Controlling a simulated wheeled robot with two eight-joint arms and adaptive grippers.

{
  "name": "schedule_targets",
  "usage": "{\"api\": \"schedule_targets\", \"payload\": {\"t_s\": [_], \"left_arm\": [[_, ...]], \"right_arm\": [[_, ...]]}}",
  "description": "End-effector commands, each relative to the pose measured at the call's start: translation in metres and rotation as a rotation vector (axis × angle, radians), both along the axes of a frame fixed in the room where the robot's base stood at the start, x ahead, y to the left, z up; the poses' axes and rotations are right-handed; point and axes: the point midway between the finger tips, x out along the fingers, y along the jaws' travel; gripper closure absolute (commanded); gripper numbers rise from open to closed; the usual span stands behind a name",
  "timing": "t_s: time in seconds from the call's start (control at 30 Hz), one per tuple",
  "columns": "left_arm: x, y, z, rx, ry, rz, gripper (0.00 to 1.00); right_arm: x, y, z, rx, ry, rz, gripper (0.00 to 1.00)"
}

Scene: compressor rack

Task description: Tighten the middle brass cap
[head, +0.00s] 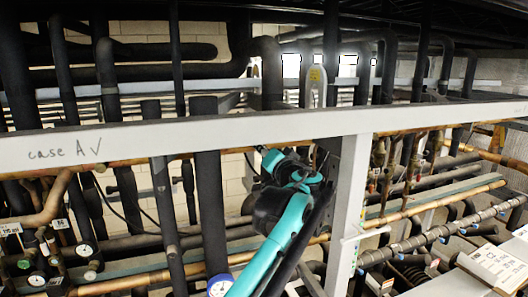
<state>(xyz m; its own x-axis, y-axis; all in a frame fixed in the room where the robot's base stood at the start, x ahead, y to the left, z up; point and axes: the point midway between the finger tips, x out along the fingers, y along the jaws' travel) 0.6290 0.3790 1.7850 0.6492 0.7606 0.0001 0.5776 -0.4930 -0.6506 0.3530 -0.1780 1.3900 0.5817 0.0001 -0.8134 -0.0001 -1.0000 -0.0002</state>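One teal and black arm of mine (284,232), which I take as the left, rises from the bottom edge, a little left of centre. Its dark joints and wrist bunch up just left of the white upright post, below the long white beam. I cannot make out its fingertips or whether they hold anything. The right gripper is not in view. I cannot pick out the middle brass cap for certain; small copper and brass-coloured fittings (378,160) show right of the post, and others may be hidden behind the arm and the beam.
The white beam (220,133), marked "case A", crosses the view and meets the white post (346,215). Dark vertical pipes (210,190) and copper pipes (150,281) crowd the rack. Gauges (220,285) sit low. A paper (497,265) lies at lower right.

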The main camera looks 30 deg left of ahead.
Motion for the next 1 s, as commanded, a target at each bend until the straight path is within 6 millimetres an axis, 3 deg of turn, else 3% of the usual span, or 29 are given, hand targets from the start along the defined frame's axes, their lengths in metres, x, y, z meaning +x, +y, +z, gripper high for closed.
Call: {"api": "schedule_targets", "payload": {"t_s": [0.6, 1.0], "left_arm": [[0.0002, 0.0, 0.0003, 0.373, 0.435, -0.001, 1.0], [0.0002, -0.0001, 0.0002, 0.529, 0.619, -0.001, 1.0]], "right_arm": [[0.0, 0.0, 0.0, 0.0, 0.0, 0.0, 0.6], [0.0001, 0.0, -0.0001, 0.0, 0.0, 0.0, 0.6]]}}
